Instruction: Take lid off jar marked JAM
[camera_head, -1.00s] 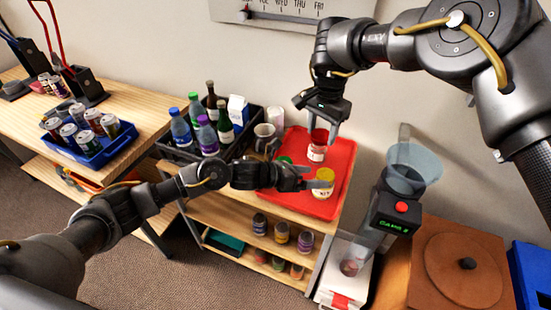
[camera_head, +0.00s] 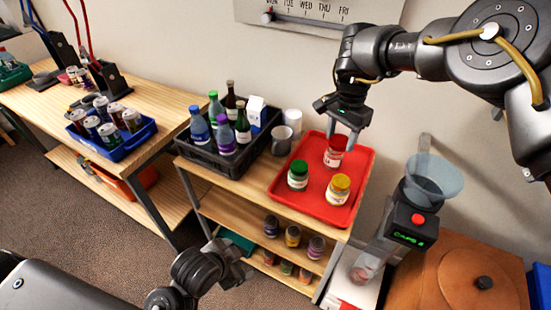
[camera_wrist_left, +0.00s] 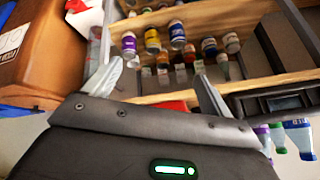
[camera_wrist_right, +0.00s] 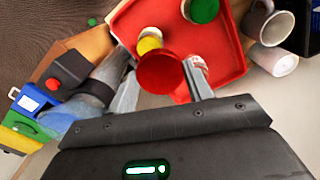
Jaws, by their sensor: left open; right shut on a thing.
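Three jars stand on the red tray (camera_head: 287,184): one with a red lid (camera_head: 336,142), one with a green lid (camera_head: 298,166) and one with a yellow lid (camera_head: 340,182). Their labels are too small to read. My right gripper (camera_head: 343,133) points down at the rear jar, shut on its red lid, which also shows between the fingers in the right wrist view (camera_wrist_right: 165,74). My left gripper (camera_wrist_left: 156,70) is open and empty, low in front of the shelf unit.
A dark crate of bottles (camera_head: 187,149) and a grey mug (camera_head: 282,140) stand left of the tray. A capsule machine with a funnel (camera_head: 434,178) stands to the right. Small bottles (camera_head: 293,236) fill the lower shelf.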

